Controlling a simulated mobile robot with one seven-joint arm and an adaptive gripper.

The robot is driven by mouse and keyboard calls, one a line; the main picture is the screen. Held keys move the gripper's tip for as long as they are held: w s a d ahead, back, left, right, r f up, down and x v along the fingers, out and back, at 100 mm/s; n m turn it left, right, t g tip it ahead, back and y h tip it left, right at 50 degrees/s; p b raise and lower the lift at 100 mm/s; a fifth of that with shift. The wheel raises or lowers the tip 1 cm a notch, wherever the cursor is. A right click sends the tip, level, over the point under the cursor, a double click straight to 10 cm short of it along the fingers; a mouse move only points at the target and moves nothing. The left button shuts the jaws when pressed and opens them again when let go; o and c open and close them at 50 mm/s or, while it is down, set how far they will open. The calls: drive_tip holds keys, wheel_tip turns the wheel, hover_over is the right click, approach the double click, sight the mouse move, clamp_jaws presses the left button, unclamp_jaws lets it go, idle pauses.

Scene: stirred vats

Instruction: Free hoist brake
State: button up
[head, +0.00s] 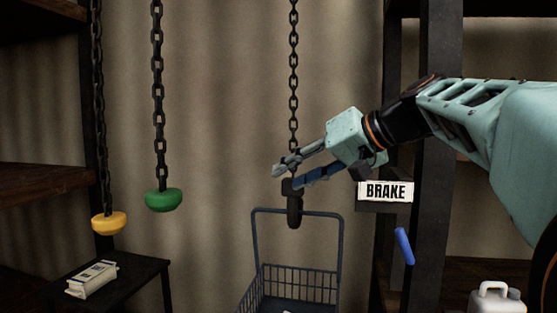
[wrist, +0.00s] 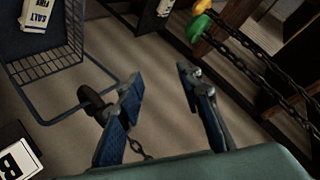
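A white sign lettered BRAKE (head: 385,191) is fixed near the dark post at the right. A blue lever handle (head: 404,246) slants below it, and I take it for the brake lever. My gripper (head: 288,175) is open, to the left of and above the lever, close to the hoist chain (head: 293,80) and hook (head: 294,208). In the wrist view nothing is seen between the fingers (wrist: 165,100). The hook (wrist: 95,104) shows beside the left finger; I cannot tell if they touch. The lever does not show there, only part of the sign (wrist: 15,162).
A wire basket (head: 341,255) is at the hook, with a salt bag (wrist: 35,13) inside. Green (head: 163,200) and yellow (head: 108,223) pulls hang on chains at left. A packet (head: 92,280) lies on a dark stand. A white jug (head: 497,299) stands at lower right.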

drive_tip(key=shift+w+a+r+n, duration=0.15)
drive_tip(key=shift+a+r+n, duration=1)
drive_tip(key=shift+n, duration=0.55)
